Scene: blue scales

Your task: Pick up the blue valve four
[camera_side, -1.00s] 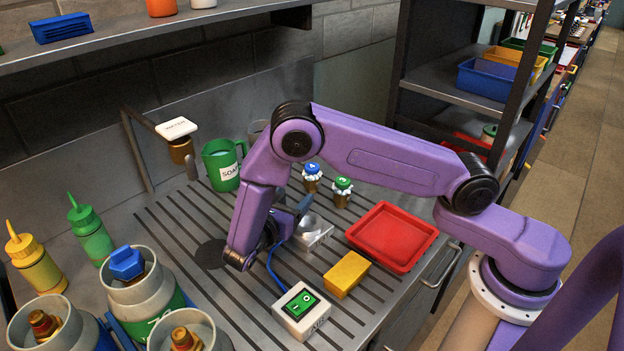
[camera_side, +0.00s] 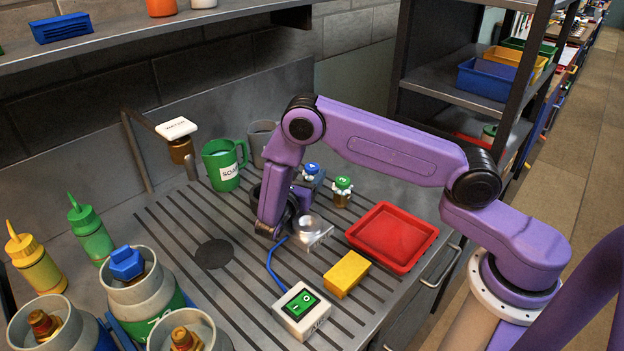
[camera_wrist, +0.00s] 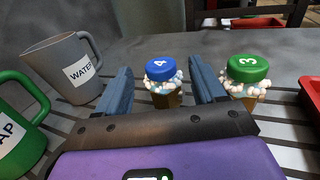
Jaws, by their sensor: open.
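The blue valve four (camera_side: 311,170) has a blue cap marked 4 over a ring of pale beads and a brass-coloured body. In the wrist view the valve (camera_wrist: 161,68) stands upright between the two blue fingers of my gripper (camera_wrist: 161,88). The fingers are open, with a visible space on each side of the valve. I cannot tell whether they reach fully around it. In the side view my gripper (camera_side: 303,187) is just beside the valve, and its arm link and finger hide the valve's lower part.
A green-capped valve marked 3 (camera_wrist: 249,70) stands close to the right finger. A grey WATER mug (camera_wrist: 75,68) and a green SOAP mug (camera_side: 222,165) are at left.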

